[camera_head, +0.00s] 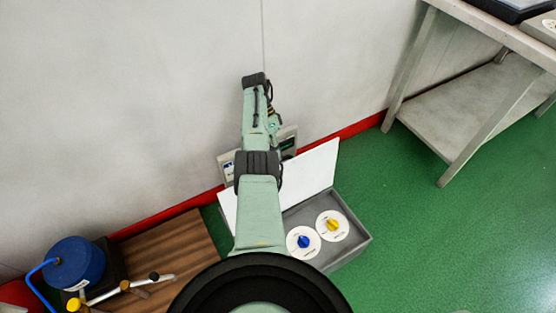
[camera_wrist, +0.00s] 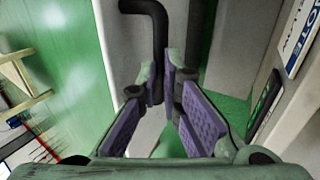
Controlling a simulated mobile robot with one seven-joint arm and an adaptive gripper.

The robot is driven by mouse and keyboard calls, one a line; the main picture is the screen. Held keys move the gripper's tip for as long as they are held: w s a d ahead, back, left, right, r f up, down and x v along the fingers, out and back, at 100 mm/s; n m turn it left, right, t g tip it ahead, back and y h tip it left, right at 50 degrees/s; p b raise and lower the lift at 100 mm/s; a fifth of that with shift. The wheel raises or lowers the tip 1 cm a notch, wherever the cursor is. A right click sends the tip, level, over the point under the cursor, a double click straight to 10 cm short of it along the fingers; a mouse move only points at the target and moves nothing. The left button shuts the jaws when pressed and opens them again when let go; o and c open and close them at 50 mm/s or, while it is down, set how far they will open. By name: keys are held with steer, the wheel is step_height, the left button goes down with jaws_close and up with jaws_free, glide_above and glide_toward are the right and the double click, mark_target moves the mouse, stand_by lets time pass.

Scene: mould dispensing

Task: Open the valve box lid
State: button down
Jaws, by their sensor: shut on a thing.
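The valve box (camera_head: 357,232) is a grey open tray on the green floor by the wall. Inside are two white round dials, one with a blue knob (camera_head: 304,242) and one with a yellow knob (camera_head: 332,225). Its white lid (camera_head: 312,172) stands raised at the back, partly hidden by my arm. In the wrist view, my gripper (camera_wrist: 163,72) has its purple-padded fingers closed around the lower part of a bent black handle (camera_wrist: 157,25), in front of a pale panel (camera_wrist: 118,55) that looks like the lid. The head view hides my fingertips behind the arm.
A grey wall unit (camera_head: 288,140) is close to my wrist; a grey housing with a label (camera_wrist: 300,35) shows at right in the wrist view. A metal table (camera_head: 425,110) stands right. A blue container (camera_head: 75,262) and wooden board (camera_head: 170,250) are left.

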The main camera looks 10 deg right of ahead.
steer(key=f+b, duration=0.1)
steer(key=b, duration=0.1)
steer(key=f+g+b, duration=0.1)
steer(key=shift+s+d+f+b, duration=0.1)
steer(key=shift+d+f+b, duration=0.1)
steer(key=shift+f+b, duration=0.2)
steer(key=shift+r, duration=0.2)
steer(key=c, duration=2.1)
jaws_free()
steer(key=shift+c, duration=0.2)
steer(key=shift+o, duration=1.2)
steer(key=shift+d+f, duration=0.1)
steer(key=shift+f, duration=0.2)
steer(key=shift+o, duration=1.2)
steer(key=shift+r, duration=0.35)
steer(key=shift+w+a, duration=0.25)
